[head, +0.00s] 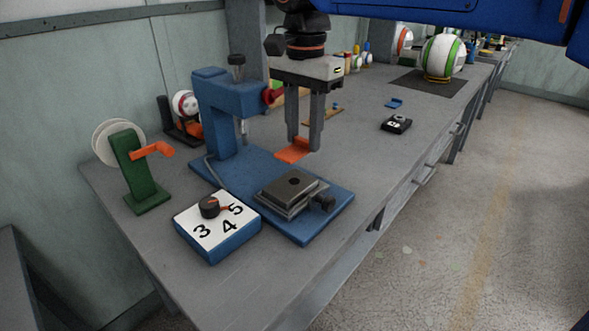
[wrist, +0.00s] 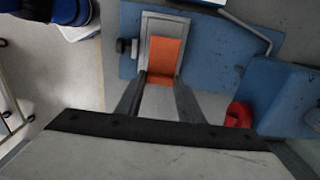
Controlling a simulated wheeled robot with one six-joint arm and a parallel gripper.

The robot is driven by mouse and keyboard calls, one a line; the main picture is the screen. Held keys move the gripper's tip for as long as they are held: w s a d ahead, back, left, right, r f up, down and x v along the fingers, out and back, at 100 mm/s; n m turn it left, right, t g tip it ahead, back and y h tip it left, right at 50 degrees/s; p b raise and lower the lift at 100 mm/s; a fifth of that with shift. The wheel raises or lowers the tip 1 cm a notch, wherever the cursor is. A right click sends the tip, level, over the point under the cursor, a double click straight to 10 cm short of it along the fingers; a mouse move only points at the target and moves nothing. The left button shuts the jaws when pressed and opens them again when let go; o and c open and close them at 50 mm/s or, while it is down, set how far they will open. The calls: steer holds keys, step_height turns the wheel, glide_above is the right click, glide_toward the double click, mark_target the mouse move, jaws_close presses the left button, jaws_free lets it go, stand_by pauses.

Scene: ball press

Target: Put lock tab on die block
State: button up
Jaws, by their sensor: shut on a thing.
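The lock tab is a flat orange piece (head: 292,150). My gripper (head: 305,147) points down and is shut on one end of it, holding it out over the work area behind the die block. In the wrist view the lock tab (wrist: 166,54) projects from my gripper (wrist: 160,80) and covers much of the die block (wrist: 150,28). The tab looks apart from the block; its exact height is unclear.
The blue press column (head: 217,105) with a red handle (head: 271,95) stands just left of my gripper. A dial box (head: 218,238) is in front, left of the base plate. A green stand (head: 140,170) is at far left. A black numbered block (head: 396,123) lies to the right.

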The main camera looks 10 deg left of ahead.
mark_target(303, 175)
steer(key=shift+f, duration=3.3)
steer(key=shift+f, duration=0.15)
steer(key=o, duration=1)
step_height(303, 175, up, 12)
steer(key=shift+r, duration=0.15)
steer(key=shift+d, duration=0.1)
steer(key=d+f+n+t, duration=0.15)
steer(key=d+f, duration=0.25)
steer(key=d, duration=0.9)
steer(key=s+d+f+n+t, duration=0.1)
steer(key=s+d+f, duration=0.3)
steer(key=d+f, duration=0.3)
steer(key=s+d+f+n+t, duration=0.1)
steer(key=s+d+f+n, duration=0.1)
steer(key=s+d+f, duration=0.3)
steer(key=s+d+f+n+t, duration=0.1)
steer(key=s+d+f, duration=0.4)
steer(key=d+f, duration=0.4)
steer(key=shift+d+n, duration=0.35)
steer(key=shift+d, duration=1.3)
